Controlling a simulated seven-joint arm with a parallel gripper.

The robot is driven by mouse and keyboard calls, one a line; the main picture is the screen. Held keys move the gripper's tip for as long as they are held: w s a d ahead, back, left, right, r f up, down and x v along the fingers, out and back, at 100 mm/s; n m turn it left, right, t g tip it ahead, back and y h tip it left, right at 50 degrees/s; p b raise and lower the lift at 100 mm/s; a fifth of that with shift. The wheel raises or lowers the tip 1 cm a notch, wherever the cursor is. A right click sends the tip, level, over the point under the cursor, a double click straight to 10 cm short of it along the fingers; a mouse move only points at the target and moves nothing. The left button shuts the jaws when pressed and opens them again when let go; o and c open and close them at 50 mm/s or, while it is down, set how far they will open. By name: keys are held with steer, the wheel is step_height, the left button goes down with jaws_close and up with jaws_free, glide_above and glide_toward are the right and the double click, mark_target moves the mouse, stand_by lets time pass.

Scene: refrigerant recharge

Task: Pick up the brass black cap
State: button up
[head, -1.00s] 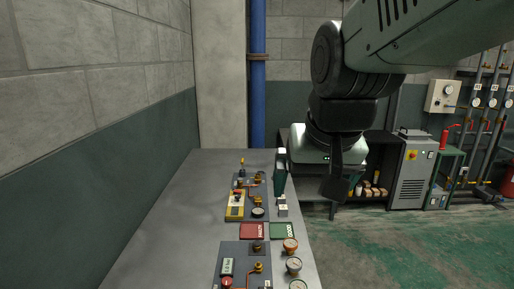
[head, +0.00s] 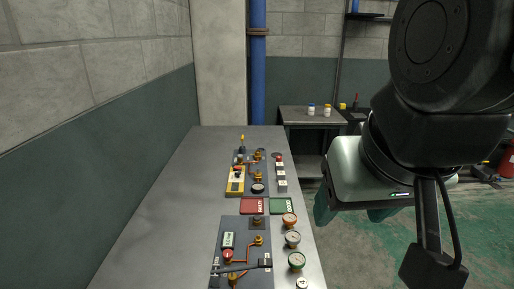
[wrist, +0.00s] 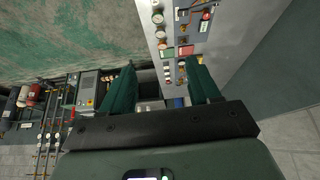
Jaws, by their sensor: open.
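Two small boards on the grey bench carry brass fittings. On the near board (head: 243,252) are a brass fitting (head: 258,240) and a dark, cap-like piece (head: 257,220); on the far board are another brass fitting (head: 258,177) and a dark round piece (head: 257,188). I cannot tell which is the brass black cap. My gripper (head: 350,208) hangs off the bench's right edge in the head view, apart from the boards. Its green fingers are spread and empty; they also show in the wrist view (wrist: 160,82), where the bench lies beyond them.
A red card (head: 252,206) and a green card (head: 281,206) lie between the boards. Several gauges (head: 292,239) line the bench's right edge. A black lever (head: 240,267) crosses the near board. The bench's left half (head: 180,210) is bare. A blue pipe (head: 258,65) stands behind.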

steer(key=w+a+r, duration=0.1)
steer(key=w+r, duration=0.1)
steer(key=w, duration=0.7)
steer(key=n+g, duration=0.2)
steer(key=g, duration=0.2)
glide_above(257, 217)
steer(key=s, duration=0.2)
step_height(257, 217, down, 38)
steer(key=shift+w+f, duration=0.3)
steer(key=shift+f, duration=0.75)
steer(key=shift+w+f, duration=0.35)
steer(key=shift+f, duration=0.7)
steer(key=shift+w+f, duration=0.3)
steer(key=shift+f, duration=0.75)
